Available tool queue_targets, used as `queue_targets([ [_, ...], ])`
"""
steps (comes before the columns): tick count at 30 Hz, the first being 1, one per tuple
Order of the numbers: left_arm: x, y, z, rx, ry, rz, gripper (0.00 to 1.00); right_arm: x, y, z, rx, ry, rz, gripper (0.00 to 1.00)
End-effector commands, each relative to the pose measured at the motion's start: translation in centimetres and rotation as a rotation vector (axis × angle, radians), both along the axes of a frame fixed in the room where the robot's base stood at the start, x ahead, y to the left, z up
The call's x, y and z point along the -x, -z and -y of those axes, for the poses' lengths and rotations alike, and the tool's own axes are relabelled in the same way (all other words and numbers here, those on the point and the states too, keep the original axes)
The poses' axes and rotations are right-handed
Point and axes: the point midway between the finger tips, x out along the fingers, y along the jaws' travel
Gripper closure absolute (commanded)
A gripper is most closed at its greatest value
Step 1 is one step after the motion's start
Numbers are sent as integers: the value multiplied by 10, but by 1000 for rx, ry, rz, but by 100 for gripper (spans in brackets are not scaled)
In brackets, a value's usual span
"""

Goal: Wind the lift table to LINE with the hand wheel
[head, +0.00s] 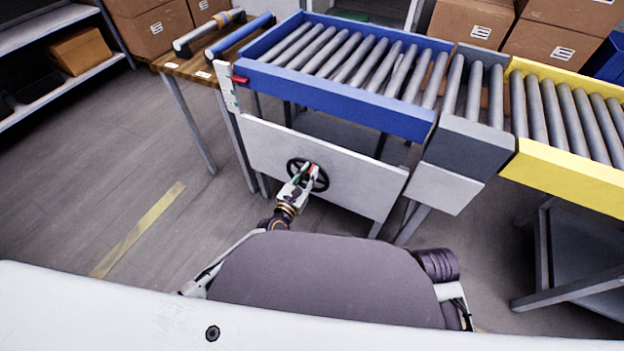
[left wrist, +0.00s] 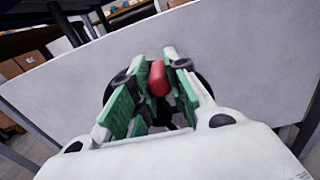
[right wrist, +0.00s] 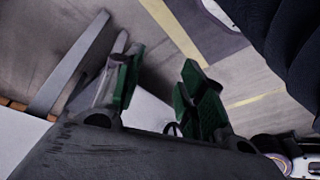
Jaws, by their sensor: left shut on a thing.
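The lift table (head: 330,100) has a blue frame with grey rollers on top. A black hand wheel (head: 322,184) is on its white front panel (head: 365,190). A red pointer (head: 240,80) sits by a white scale strip (head: 229,92) at the table's left corner; its marks are too small to read. My left gripper (head: 307,172) is at the wheel, its green-padded fingers (left wrist: 157,80) shut around the wheel's red handle (left wrist: 158,78). Much of the wheel is hidden behind the fingers. My right gripper (right wrist: 158,80) is open and empty, away from the wheel.
A grey roller section (head: 465,145) and a yellow roller conveyor (head: 570,178) stand to the right. A wooden bench (head: 180,64) with a blue-handled and a grey bar-like thing is at the left. Cardboard boxes (head: 150,30) stand behind. The floor at the left is clear.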

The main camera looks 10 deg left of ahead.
Motion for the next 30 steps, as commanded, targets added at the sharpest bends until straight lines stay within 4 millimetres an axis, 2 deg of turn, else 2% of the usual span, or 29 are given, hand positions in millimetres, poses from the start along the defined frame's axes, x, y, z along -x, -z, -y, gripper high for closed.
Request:
queue_targets([
  [8,-2,1,-9,91,-2,-37,100,1,-9,-3,-16,-3,26,60],
  [21,-7,0,-21,252,-1,-96,100,-7,37,-17,-84,3,85,60],
  [30,-8,-1,-27,331,-1,-126,100,-10,56,-23,-116,11,115,60],
])
